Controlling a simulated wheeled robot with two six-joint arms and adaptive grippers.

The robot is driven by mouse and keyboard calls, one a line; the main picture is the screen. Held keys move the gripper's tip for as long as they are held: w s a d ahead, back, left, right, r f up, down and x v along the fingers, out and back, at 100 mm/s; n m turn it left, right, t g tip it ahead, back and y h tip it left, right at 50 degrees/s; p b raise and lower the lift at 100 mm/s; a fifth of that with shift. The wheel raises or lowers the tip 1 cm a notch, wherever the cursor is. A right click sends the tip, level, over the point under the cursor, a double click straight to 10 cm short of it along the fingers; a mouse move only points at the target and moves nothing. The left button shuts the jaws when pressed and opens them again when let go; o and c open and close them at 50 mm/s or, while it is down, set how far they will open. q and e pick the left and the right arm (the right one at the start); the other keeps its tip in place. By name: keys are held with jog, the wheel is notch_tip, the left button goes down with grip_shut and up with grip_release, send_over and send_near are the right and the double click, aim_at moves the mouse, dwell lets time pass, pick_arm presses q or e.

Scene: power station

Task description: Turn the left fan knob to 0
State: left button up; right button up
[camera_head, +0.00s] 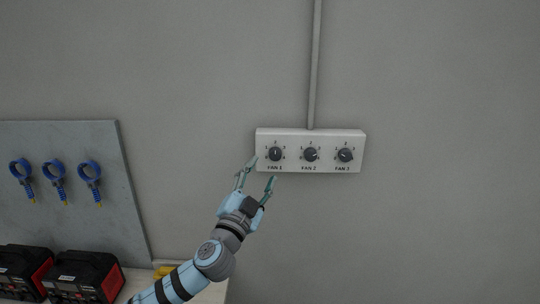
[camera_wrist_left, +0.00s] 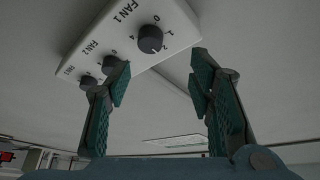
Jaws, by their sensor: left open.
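The white fan control panel (camera_head: 310,134) is on the grey wall, with three dark knobs in a row labelled FAN 1, FAN 2 and FAN 3. The left knob, FAN 1 (camera_head: 275,154), shows large in the left wrist view (camera_wrist_left: 150,39), beyond the fingertips. My left gripper (camera_head: 261,172) is open and empty, just below the panel's left end, under the FAN 1 knob. In the left wrist view its two fingers (camera_wrist_left: 160,72) are spread apart, with neither on the FAN 1 knob. My right gripper is not in view.
A grey conduit (camera_head: 315,65) runs up from the panel. At the left, a grey board (camera_head: 60,140) holds blue clamp-like tools (camera_head: 55,172). Red-and-black cases (camera_head: 85,275) stand below on a pale surface. The wall right of the panel is clear.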

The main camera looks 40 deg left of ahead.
aim_at(275, 156)
pick_arm(q)
jog(key=p+x, duration=0.1)
jog(key=x, duration=0.4)
jog(key=shift+f, duration=0.15)
jog(key=w, duration=0.3)
jog(key=shift+w+a+f, duration=0.1)
jog(key=shift+w+f, duration=0.05)
jog(key=shift+f, duration=0.15)
jog(key=shift+s+r, duration=0.2)
jog(key=shift+s, duration=0.3)
jog(key=shift+c, duration=0.4)
jog(key=c, duration=0.6)
grip_shut()
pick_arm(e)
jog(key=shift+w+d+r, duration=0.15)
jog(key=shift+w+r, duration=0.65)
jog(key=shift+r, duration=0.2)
